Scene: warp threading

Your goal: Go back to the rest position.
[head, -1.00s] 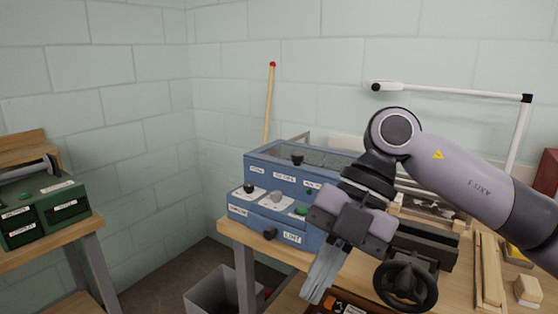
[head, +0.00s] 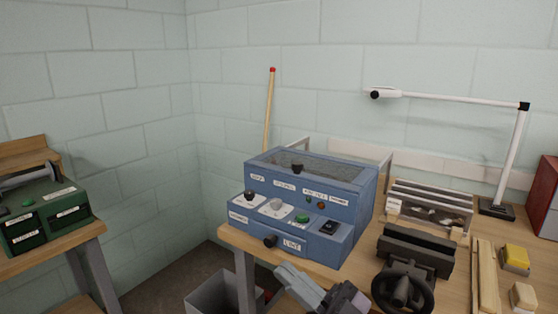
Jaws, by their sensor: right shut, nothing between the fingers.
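My right gripper (head: 300,286) shows at the bottom middle of the head view, below the front edge of the blue machine. Its pale fingers are together and hold nothing. Only the fingers and part of the gripper body are in view; the rest of the arm is below the picture. The blue machine (head: 335,195), with knobs, a green button and a drawer-like front, stands on the wooden bench. The gripper appears apart from it. My left gripper is not in the picture.
A dark vise with a handwheel (head: 403,287) stands right of the gripper. Behind it are a small rack (head: 430,207) and a white lamp (head: 450,97). Wooden strips (head: 485,275) and a yellow block (head: 515,258) lie at right. A grey bin (head: 212,294) stands below. A green machine (head: 45,215) is at left.

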